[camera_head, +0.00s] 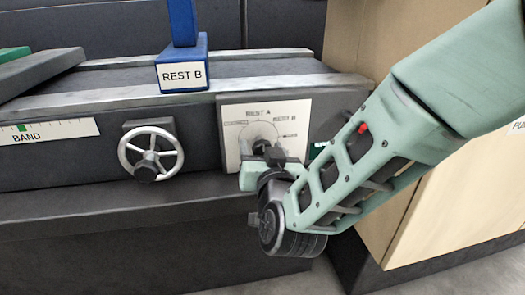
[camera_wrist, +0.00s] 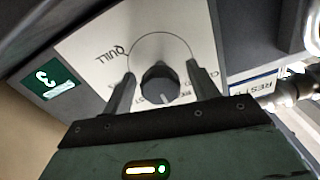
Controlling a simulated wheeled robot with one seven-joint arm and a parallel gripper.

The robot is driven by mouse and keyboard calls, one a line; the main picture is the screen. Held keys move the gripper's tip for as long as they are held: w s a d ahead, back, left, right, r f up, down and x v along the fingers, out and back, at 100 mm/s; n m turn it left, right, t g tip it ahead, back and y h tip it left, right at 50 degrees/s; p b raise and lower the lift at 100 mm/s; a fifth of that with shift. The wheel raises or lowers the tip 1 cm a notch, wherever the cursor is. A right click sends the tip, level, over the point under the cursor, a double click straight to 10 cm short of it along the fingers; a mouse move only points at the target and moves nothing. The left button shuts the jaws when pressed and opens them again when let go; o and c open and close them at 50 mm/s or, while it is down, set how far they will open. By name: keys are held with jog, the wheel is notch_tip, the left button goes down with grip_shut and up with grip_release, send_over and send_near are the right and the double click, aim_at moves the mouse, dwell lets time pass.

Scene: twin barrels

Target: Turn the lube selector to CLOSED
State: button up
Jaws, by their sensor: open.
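The lube selector is a dark round knob (camera_wrist: 160,84) on a white panel (camera_head: 232,118) at the front of the machine. A small white mark on the knob points toward the bottom of the wrist view. The panel reads QUILL at upper left there, with a partly hidden label starting CL on the right. REST A and REST B show in the head view. My gripper (camera_wrist: 164,92) is open, with one finger on each side of the knob. Gaps seem to show between knob and fingers. In the head view my gripper (camera_head: 262,163) covers the panel's lower part.
A spoked handwheel (camera_head: 151,153) is left of the panel. A blue block marked REST B (camera_head: 182,65) stands on the rails above. A green sign (camera_wrist: 55,80) is beside the panel. A pale wooden cabinet (camera_head: 430,215) stands at right.

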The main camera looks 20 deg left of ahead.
jog(key=shift+c, duration=0.3)
jog(key=c, duration=0.9)
jog(key=shift+n, duration=0.4)
jog(key=n+p, duration=0.2)
jog(key=n, duration=0.1)
jog(key=shift+r+n+p, duration=0.1)
jog(key=shift+n+p, duration=0.2)
jog(key=shift+n, duration=0.1)
jog(key=shift+n+p, duration=1.2)
jog(key=shift+n, duration=1)
jog(key=shift+d, duration=0.1)
jog(key=o, duration=1)
jog(key=shift+c, duration=0.2)
